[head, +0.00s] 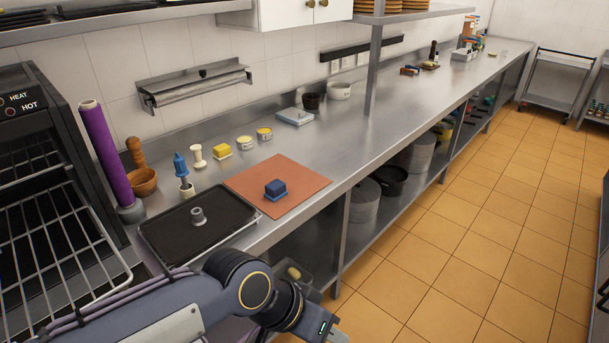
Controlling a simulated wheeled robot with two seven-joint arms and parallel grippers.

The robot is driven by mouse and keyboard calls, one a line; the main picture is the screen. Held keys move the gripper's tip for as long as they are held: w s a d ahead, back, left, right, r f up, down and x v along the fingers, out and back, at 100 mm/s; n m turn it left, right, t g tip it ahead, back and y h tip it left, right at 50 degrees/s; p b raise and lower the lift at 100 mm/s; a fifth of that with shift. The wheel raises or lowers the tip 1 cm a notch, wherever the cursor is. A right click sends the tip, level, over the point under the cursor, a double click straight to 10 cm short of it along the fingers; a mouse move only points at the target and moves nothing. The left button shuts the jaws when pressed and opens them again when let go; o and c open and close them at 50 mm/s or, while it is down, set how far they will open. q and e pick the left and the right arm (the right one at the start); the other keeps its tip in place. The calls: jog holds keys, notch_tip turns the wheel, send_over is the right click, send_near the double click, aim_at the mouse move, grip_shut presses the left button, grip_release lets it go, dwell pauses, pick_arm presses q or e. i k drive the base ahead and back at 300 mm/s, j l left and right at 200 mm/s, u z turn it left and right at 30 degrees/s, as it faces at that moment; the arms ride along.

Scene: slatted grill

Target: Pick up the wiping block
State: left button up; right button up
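A dark blue block (276,187) with a lighter blue base lies on a reddish-brown mat (306,178) on the steel counter. A yellow block (216,149) with a pale base sits farther back, left of the mat. Both look like blocks for wiping; I cannot tell for sure which is the wiping block. My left arm crosses the bottom of the head view, in front of the counter. Only the start of my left gripper (337,337) shows at the bottom edge, apart from both blocks; its fingers are cut off. My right gripper is out of view.
An oven with racks (60,238) is at left.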

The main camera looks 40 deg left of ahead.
aim_at(274, 190)
jog(key=i+u, duration=0.2)
jog(key=i, duration=0.2)
jog(key=i+l+u, duration=0.25)
jog(key=i, duration=0.15)
jog(key=i+l+u, duration=0.2)
jog(key=i, duration=0.2)
jog(key=i+u, duration=0.2)
jog(key=u, duration=0.3)
jog(key=i+l+u, duration=0.15)
jog(key=u, duration=0.3)
jog(key=i+l+u, duration=0.2)
jog(key=u, duration=0.3)
jog(key=i+l+u, duration=0.15)
jog(key=u, duration=0.35)
jog(key=l+u, duration=0.45)
jog(key=i+l+u, duration=0.15)
jog(key=u, duration=0.35)
jog(key=i+l+u, duration=0.1)
jog(key=l+u, duration=0.2)
jog(key=u, duration=0.15)
jog(key=i+l+u, duration=0.1)
jog(key=l+u, duration=0.2)
jog(key=u, duration=0.2)
jog(key=l+u, duration=0.3)
jog(key=u, duration=0.2)
jog(key=l+u, duration=0.45)
jog(key=k+j, duration=0.05)
jog(key=j, duration=0.05)
